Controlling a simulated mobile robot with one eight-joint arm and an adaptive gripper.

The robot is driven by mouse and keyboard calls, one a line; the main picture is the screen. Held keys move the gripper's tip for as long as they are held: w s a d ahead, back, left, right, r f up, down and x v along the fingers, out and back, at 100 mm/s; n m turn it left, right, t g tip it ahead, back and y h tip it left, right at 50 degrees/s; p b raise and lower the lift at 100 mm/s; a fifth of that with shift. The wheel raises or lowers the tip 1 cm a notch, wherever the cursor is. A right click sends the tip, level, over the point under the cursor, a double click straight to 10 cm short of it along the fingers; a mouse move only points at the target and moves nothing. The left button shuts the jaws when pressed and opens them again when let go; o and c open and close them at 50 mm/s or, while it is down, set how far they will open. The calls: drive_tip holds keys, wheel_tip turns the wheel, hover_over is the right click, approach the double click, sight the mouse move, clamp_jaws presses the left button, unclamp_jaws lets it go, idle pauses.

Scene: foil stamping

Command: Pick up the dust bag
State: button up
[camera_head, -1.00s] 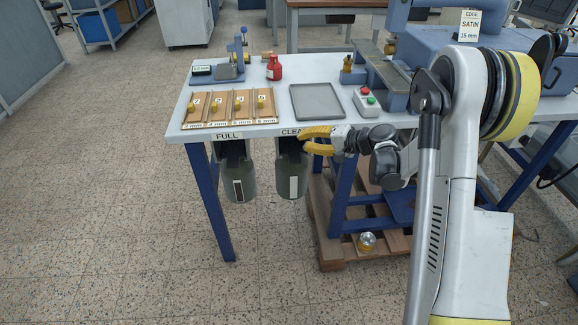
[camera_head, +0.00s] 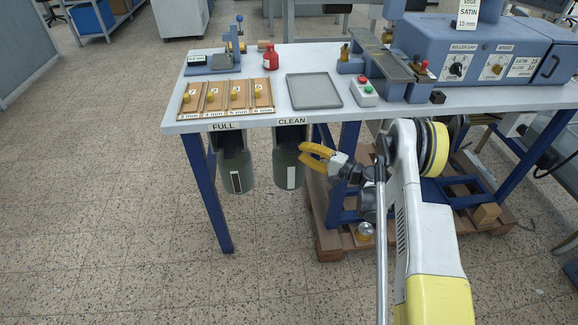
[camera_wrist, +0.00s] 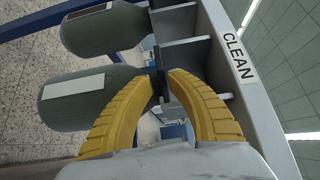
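Two grey-green dust bags hang under the table's front edge. One (camera_head: 236,176) hangs below the FULL label (camera_head: 223,126), the other (camera_head: 289,172) below the CLEAN label (camera_head: 292,121). Each has a pale-framed strip on its front; the FULL one's is dark, the CLEAN one's is pale. My gripper (camera_head: 302,154) has yellow fingers, apart and empty, just right of the CLEAN bag near its top. The wrist view shows the fingertips (camera_wrist: 166,80) by a black tab (camera_wrist: 158,72) near the CLEAN bag (camera_wrist: 85,97); contact is unclear. The FULL bag (camera_wrist: 105,28) is beyond.
The white table (camera_head: 300,60) stands on blue legs (camera_head: 207,190). It bears wooden sample boards (camera_head: 222,99), a red bottle (camera_head: 270,58), a grey tray (camera_head: 314,91) and a button box (camera_head: 363,92). A pallet (camera_head: 328,240) lies below. The floor in front is open.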

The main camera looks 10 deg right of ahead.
sight(292, 144)
drive_tip(key=b+x, duration=0.2)
drive_tip(key=x, duration=0.3)
drive_tip(key=shift+a+b, duration=0.1)
drive_tip(key=shift+b, duration=0.2)
drive_tip(key=shift+w+r, duration=0.1)
drive_tip(key=shift+r, duration=0.05)
clamp_jaws()
